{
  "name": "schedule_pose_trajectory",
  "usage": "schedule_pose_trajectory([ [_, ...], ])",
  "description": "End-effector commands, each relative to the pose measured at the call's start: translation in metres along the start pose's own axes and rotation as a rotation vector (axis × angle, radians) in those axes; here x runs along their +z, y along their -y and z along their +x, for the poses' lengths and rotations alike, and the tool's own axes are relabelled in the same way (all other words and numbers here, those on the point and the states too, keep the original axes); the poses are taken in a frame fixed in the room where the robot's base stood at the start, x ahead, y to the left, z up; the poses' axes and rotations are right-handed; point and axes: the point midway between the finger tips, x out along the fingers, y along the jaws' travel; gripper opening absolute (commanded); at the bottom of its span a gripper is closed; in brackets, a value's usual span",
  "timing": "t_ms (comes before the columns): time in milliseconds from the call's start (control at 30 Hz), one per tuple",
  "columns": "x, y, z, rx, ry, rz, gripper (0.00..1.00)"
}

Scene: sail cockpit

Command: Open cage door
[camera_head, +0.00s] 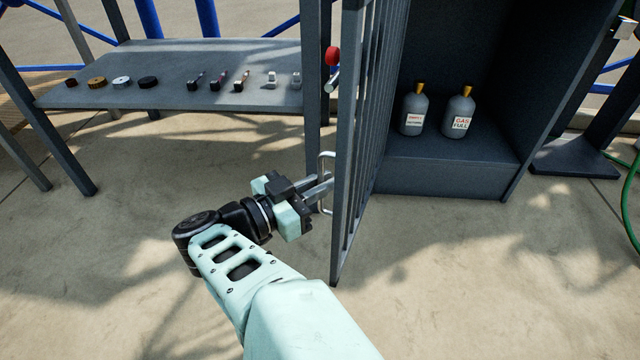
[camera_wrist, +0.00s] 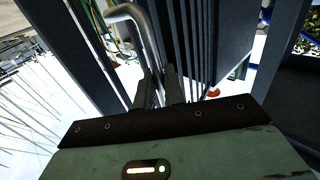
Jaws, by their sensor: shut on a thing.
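The cage door (camera_head: 349,150) is a dark grey barred door that stands swung open, its edge toward me, in the middle of the head view. Its light metal handle (camera_head: 323,180) is a bent bar on the door's left face. The handle also shows in the wrist view (camera_wrist: 148,37), running down between the fingers. My gripper (camera_head: 322,187) is shut on the handle. The wrist view shows the fingertips (camera_wrist: 161,88) on either side of it.
A grey table (camera_head: 190,60) with several small parts on it stands at the back left. A red knob (camera_head: 332,56) shows by the cage post. A green hose (camera_head: 630,205) lies at the far right. The concrete floor in front is clear.

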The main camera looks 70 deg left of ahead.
Motion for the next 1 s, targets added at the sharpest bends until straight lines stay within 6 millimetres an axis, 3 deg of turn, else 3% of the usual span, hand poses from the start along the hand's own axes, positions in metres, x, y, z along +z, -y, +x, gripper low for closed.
schedule_pose_trajectory([
  [133,0.0,-0.001,0.004,0.002,-0.001,-0.001,0.0],
  [167,0.0,-0.001,0.004,0.003,-0.001,-0.001,0.19],
  [200,0.0,-0.001,0.004,0.003,-0.001,-0.001,0.28],
  [633,-0.009,0.0,0.002,0.0,-0.001,0.001,0.28],
  [1000,-0.074,0.0,0.003,0.001,-0.002,0.003,0.28],
])
